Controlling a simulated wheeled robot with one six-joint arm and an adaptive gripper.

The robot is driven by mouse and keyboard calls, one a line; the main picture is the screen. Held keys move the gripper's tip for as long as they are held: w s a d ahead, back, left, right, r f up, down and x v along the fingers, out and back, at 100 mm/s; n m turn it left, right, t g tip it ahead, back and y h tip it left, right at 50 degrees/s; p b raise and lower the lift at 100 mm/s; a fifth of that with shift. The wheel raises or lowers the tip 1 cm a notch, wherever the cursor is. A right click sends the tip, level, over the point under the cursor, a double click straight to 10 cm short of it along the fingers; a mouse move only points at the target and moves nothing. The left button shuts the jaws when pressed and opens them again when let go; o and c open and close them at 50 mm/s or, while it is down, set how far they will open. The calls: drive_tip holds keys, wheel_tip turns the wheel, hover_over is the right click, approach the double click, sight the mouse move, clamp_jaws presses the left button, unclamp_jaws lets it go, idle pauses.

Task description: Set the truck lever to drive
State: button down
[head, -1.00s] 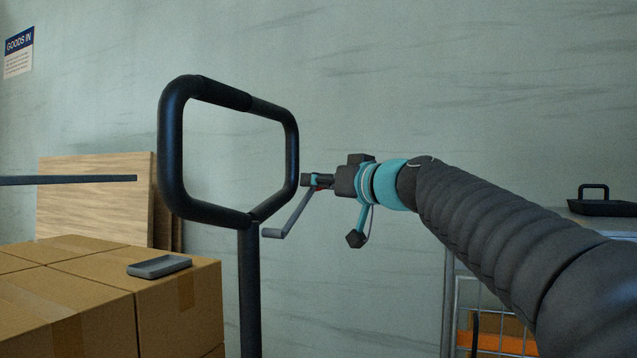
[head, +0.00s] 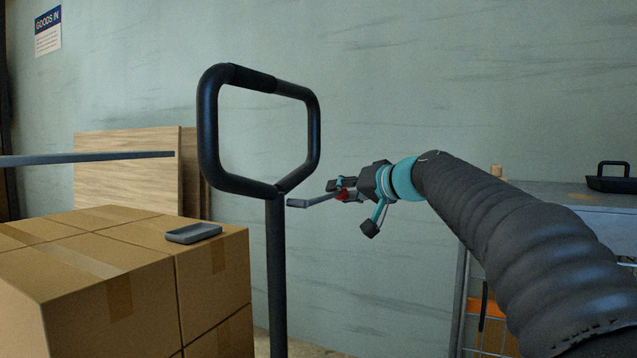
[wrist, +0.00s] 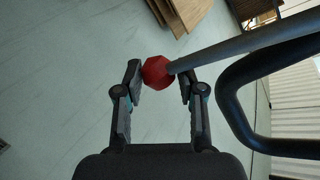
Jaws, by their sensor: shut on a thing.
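The truck's black handle loop (head: 208,130) stands upright on a dark post in the head view, and part of it shows at the right of the wrist view (wrist: 228,98). The lever is a grey rod (head: 310,202) with a red knob (wrist: 157,72) at its end, beside the loop's lower right corner. The rod lies nearly level, rising slightly to the right. My gripper (head: 345,189) is shut on the red knob, with a fingertip on each side of it in the wrist view. The rod's far end is by the post; how it joins is unclear.
Wall space behind my gripper is clear.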

drive_tip(key=shift+f, duration=0.2)
drive_tip(key=c, duration=0.7)
unclamp_jaws()
drive_tip(key=shift+c, duration=0.2)
drive_tip(key=shift+r, duration=0.1)
drive_tip(key=v, duration=1.2)
